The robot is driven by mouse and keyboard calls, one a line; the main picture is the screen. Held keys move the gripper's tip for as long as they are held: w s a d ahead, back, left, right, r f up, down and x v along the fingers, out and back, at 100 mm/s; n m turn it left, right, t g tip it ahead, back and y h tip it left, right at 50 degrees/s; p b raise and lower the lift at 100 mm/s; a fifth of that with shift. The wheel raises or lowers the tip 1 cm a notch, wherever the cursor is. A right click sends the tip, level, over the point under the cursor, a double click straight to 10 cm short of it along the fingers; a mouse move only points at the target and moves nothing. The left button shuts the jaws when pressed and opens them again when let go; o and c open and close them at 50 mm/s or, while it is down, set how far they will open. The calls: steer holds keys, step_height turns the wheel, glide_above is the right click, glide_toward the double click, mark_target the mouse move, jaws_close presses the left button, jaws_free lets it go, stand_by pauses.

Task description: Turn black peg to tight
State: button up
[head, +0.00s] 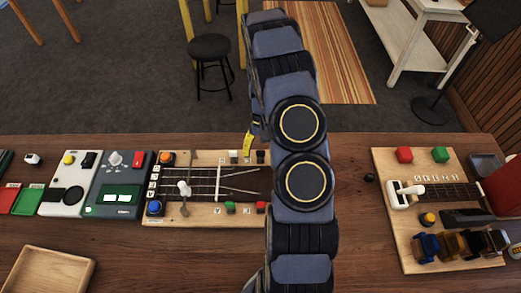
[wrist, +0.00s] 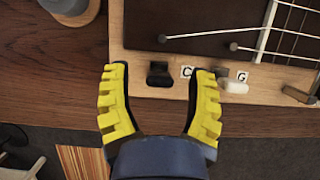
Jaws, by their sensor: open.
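The black peg (wrist: 159,75) sits at the edge of the light wooden string board (wrist: 135,30), beside a small tile marked C. In the head view the black peg (head: 261,157) is at the board's far edge, beside my arm. My gripper (wrist: 160,69) is open, with its yellow fingers on either side of the black peg in the wrist view. The peg appears between the fingertips, with gaps on both sides; the height between them is hard to tell. The white peg (wrist: 234,87), near the G tile, is just right of the right finger.
Red (head: 261,207) and green (head: 230,208) pegs are on the board's near edge. A second board (head: 390,160) with coloured blocks stands right. Panels with switches (head: 77,175) and a wooden tray (head: 20,284) are left. My arm covers the middle.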

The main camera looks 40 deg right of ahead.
jaws_close()
steer(key=shift+n, duration=0.3)
steer(key=n+h, duration=0.1)
steer(key=n, duration=0.1)
steer(key=shift+n+g, duration=0.4)
steer(key=n+h, duration=0.1)
steer(key=n, duration=0.2)
steer(key=shift+n+g, duration=0.3)
steer(key=n+h, duration=0.1)
steer(key=n, duration=0.2)
steer(key=n+h, duration=0.1)
steer(key=n, duration=0.2)
steer(key=shift+h, duration=0.4)
steer(key=shift+n, duration=0.3)
